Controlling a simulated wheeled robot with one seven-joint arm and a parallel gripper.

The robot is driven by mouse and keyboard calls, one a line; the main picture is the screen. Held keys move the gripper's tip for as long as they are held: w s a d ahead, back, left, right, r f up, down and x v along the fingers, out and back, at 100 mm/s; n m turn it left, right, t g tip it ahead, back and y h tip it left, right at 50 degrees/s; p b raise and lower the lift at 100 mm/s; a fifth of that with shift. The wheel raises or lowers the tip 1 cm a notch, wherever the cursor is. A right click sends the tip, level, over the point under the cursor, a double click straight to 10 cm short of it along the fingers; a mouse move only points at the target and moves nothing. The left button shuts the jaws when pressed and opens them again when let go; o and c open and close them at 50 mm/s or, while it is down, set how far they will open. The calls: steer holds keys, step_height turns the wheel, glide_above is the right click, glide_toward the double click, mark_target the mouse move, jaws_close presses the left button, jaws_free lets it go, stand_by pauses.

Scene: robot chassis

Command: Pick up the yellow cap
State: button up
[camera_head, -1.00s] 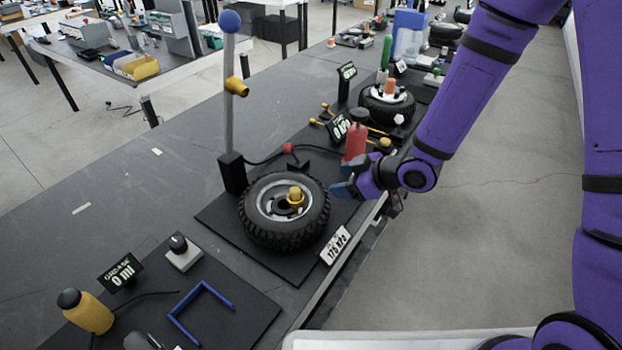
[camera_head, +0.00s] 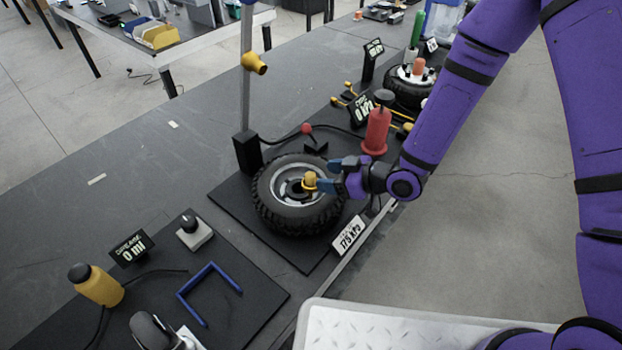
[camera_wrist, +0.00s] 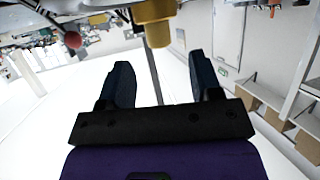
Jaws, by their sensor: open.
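The yellow cap (camera_head: 310,180) sits on the hub of a black tire (camera_head: 268,205) lying flat on a dark mat. My gripper (camera_head: 326,174) reaches in from the right, its blue fingers open close beside the cap in the head view. In the wrist view, my gripper (camera_wrist: 158,85) shows two dark blue fingers apart with nothing held between them. A yellow piece, which looks like the cap (camera_wrist: 154,24), is at the top, beyond the fingertips. Whether a finger touches the cap is unclear.
A grey post (camera_head: 246,90) with a yellow fitting stands behind the tire. A red bottle (camera_head: 376,132) stands behind my gripper. A blue frame (camera_head: 208,290) and yellow bottle (camera_head: 98,287) are at left.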

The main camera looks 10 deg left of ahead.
mark_target(314, 175)
steer(key=x, duration=0.4)
steer(key=shift+w+a+f, duration=0.1)
steer(key=shift+a+f, duration=0.05)
steer(key=shift+a, duration=0.2)
steer(key=c, duration=1)
